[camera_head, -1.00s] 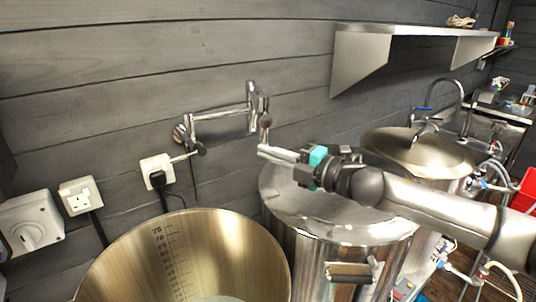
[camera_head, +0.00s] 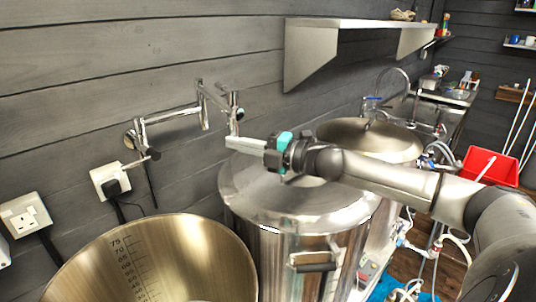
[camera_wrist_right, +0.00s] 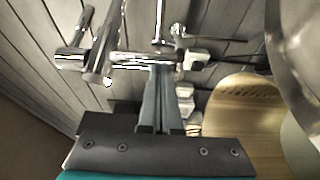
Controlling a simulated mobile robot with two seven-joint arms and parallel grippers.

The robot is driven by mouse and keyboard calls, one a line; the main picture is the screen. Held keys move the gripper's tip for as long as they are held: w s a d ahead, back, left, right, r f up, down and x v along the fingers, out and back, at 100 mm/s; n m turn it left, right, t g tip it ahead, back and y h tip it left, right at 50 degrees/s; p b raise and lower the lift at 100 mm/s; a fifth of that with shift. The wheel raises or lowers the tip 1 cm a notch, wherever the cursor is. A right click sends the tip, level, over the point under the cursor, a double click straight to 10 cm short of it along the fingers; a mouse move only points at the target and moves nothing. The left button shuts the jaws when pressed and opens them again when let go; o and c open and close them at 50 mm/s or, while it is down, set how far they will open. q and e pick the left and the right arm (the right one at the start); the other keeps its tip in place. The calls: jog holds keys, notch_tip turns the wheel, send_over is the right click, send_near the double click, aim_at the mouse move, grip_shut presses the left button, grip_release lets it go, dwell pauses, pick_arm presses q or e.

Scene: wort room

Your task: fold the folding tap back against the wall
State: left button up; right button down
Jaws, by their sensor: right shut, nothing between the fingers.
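The chrome folding tap (camera_head: 172,114) is fixed to the dark plank wall at its round wall mount (camera_head: 134,139). Its first arm runs right along the wall to an elbow. Its second arm (camera_head: 218,102) angles right and outward to an end joint with a downturned spout (camera_head: 233,125). My right gripper (camera_head: 230,142) is shut and empty, its fingertips at the spout's lower end; I cannot tell whether they touch. In the right wrist view the shut fingers (camera_wrist_right: 162,75) reach to the chrome tap (camera_wrist_right: 130,62). My left gripper is not in view.
An open steel pot (camera_head: 150,262) with volume marks stands below the tap. A lidded steel vessel (camera_head: 295,200) stands under my right gripper, with another lidded vessel (camera_head: 370,140) behind it. A steel shelf (camera_head: 350,24) juts from the wall. A plugged socket (camera_head: 110,182) sits under the mount.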

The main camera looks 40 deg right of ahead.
jog(key=p+v, duration=0.2)
jog(key=v, duration=1.3)
jog(key=shift+p, duration=0.4)
dwell(0.4)
